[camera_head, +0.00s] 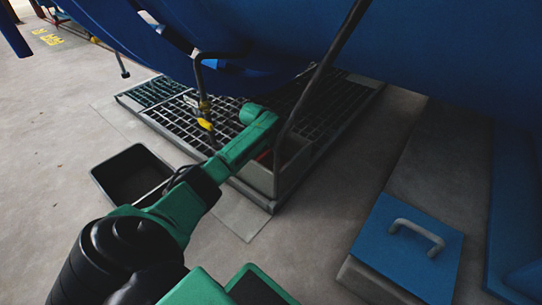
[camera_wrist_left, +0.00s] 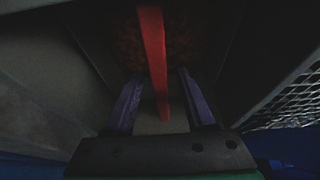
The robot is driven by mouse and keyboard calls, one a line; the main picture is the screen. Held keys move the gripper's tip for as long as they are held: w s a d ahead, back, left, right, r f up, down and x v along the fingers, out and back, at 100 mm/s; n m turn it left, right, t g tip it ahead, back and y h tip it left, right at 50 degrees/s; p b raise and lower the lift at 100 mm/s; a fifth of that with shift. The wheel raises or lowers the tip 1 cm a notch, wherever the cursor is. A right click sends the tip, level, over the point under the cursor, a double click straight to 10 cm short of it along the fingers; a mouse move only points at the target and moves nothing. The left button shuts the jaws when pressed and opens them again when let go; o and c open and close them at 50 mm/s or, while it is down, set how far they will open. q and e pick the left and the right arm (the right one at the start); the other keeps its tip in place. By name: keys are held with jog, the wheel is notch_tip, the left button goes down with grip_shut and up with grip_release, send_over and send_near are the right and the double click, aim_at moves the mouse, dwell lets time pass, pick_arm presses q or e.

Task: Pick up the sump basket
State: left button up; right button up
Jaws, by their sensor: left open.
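The sump basket shows in the left wrist view as a dark box with a rough brown inside (camera_wrist_left: 185,40) and a red bar-like handle (camera_wrist_left: 152,45) across it. In the head view, a little red (camera_head: 265,157) shows in a pale box-like sump (camera_head: 288,172) at the grating's near edge, mostly hidden behind my left arm. My left gripper (camera_wrist_left: 160,75) is open, with one finger on each side of the red handle and gaps between. Its fingers are hidden in the head view. My right gripper is not in view.
A blue lid with a grey handle (camera_head: 436,265) lies at the right. An empty black tray (camera_head: 128,172) is on the floor left of my arm. A pipe with a yellow valve (camera_head: 205,124) and a dark slanted pole (camera_head: 318,80) stand near the grating (camera_head: 160,92). A large blue vessel (camera_head: 430,50) hangs overhead.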

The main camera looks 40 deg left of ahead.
pick_arm(q)
jog(key=shift+f, duration=0.15)
grip_shut()
dwell(1.5)
